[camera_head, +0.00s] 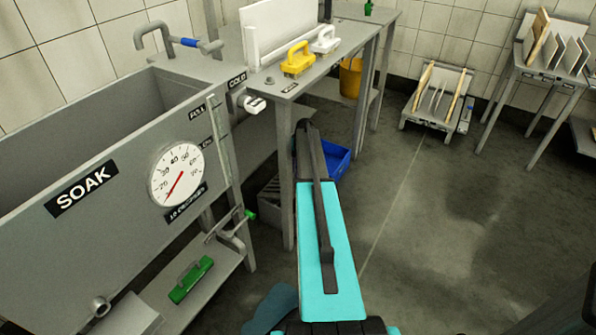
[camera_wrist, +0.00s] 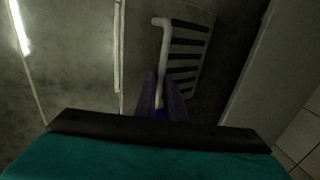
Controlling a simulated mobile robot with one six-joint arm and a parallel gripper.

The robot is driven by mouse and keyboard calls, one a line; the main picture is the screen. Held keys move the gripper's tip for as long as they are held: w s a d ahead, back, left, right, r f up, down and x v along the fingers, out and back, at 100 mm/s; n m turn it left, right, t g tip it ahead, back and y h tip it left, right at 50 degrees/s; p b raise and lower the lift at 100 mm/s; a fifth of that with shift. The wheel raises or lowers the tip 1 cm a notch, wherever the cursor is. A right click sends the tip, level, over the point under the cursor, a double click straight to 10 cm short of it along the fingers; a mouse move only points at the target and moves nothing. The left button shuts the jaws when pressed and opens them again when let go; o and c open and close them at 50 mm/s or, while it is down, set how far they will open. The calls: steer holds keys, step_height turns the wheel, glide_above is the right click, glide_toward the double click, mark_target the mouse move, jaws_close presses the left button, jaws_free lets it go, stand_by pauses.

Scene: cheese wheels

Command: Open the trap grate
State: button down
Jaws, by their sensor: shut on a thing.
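The trap grate (camera_wrist: 205,45) is a pale slotted plate with dark slots in the wrist view, just above and right of my fingers. A pale bent bar (camera_wrist: 164,50), seemingly its handle, runs along the grate's left side. My gripper (camera_wrist: 160,92) is shut on this bar near its lower end, one finger on each side. In the head view, part of the slatted grate (camera_head: 268,198) shows low behind the table leg, left of my arm. My arm hides my gripper there. I cannot tell whether the grate is raised from the floor.
A blue crate (camera_head: 337,160) stands on the floor right behind my arm. The steel table (camera_head: 305,92) and its leg (camera_head: 286,180) are close on the left, beside the soak tank (camera_head: 95,205). A low rack (camera_head: 437,115) stands at the back. The floor on the right is clear.

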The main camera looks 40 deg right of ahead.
steer(key=shift+w+a+f, duration=0.25)
steer(key=shift+w, duration=0.25)
steer(key=c, duration=1.8)
jaws_free()
steer(key=shift+f, duration=0.15)
steer(key=shift+c, duration=0.2)
steer(key=shift+s+d+r, duration=0.1)
steer(key=shift+s+r, duration=0.1)
steer(key=shift+r, duration=0.25)
steer(key=shift+s+d+r, duration=0.1)
steer(key=shift+s+r, duration=0.05)
steer(key=shift+r, duration=0.25)
step_height(320, 180, up, 12)
steer(key=s+p, duration=0.2)
steer(key=p, duration=0.1)
steer(key=shift+d, duration=0.25)
steer(key=shift+s, duration=0.1)
